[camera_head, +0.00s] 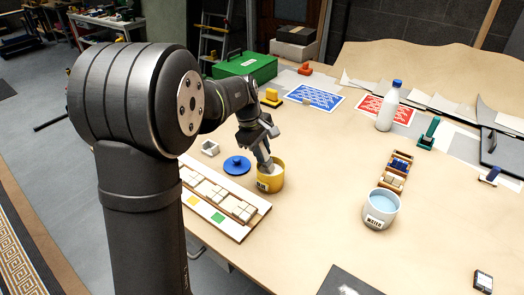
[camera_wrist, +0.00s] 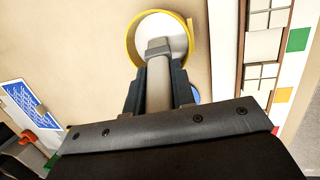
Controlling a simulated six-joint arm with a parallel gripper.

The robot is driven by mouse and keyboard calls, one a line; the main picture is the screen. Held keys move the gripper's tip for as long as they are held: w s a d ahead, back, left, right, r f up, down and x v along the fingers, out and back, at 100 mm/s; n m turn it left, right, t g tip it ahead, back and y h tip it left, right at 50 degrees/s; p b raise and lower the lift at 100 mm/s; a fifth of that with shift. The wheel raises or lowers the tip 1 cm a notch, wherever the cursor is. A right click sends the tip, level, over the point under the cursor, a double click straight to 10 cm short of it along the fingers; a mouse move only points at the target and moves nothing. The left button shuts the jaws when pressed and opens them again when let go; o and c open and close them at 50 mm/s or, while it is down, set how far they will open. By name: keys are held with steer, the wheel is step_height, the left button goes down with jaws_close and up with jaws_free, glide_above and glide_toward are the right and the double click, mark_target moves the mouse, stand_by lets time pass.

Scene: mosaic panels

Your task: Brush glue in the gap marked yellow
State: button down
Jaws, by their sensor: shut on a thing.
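My gripper (camera_head: 259,140) is shut on a brush (camera_wrist: 158,85) with a pale handle, which points down between the fingers. The brush's lower end is at the yellow glue pot (camera_head: 270,184), over or inside its mouth; I cannot tell how deep. In the wrist view the yellow pot (camera_wrist: 134,38) shows white glue, with the brush's grey band in front of it. The mosaic panel (camera_head: 240,232) lies left of the pot, with pale tiles in rows, a yellow mark (camera_head: 193,200) and a green mark (camera_head: 218,217). The wrist view also shows the yellow mark (camera_wrist: 282,95).
A blue lid (camera_head: 237,165) lies beside the glue pot. A water pot (camera_head: 381,209) and a tile box (camera_head: 392,182) stand to the right. A white bottle (camera_head: 388,106) and a green toolbox (camera_head: 245,67) stand farther back. The table between the two pots is clear.

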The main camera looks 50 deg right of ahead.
steer(key=shift+f, duration=0.1)
stand_by(0.3)
steer(key=shift+r, duration=3.55)
